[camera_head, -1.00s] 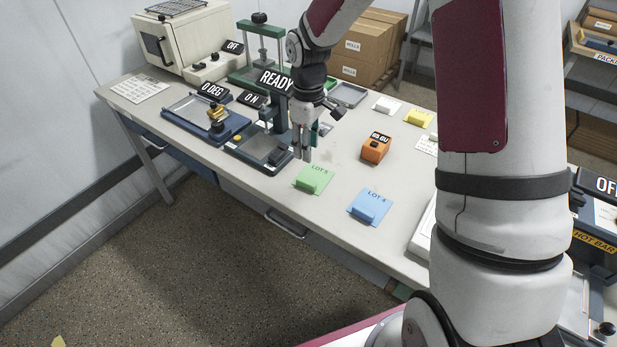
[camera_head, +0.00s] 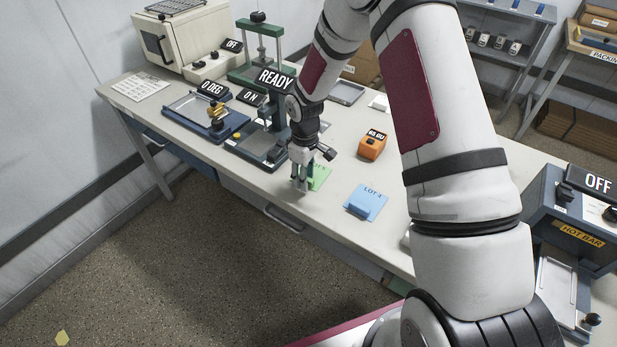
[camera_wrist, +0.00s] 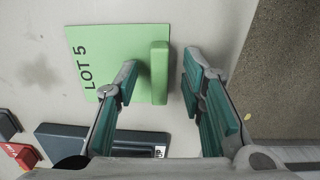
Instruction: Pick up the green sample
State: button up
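The green sample (camera_wrist: 118,60) is a flat card marked LOT 5 with a raised green block (camera_wrist: 159,72) along one edge. It lies on the table and is partly hidden behind my gripper in the head view (camera_head: 321,177). My gripper (camera_head: 300,186) is low over the table at the sample's front-left side. In the wrist view my gripper (camera_wrist: 160,72) is open, with its teal-padded fingers apart. The raised block shows between the fingertips, nearer the left finger; I cannot tell whether they touch.
A blue LOT 4 sample (camera_head: 365,202) lies to the right, and an orange gauge (camera_head: 372,146) stands behind it. The table's front edge (camera_wrist: 237,65) is near my right finger.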

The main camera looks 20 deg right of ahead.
jog(key=shift+f, duration=0.3)
grip_shut()
jog(key=shift+r, duration=0.15)
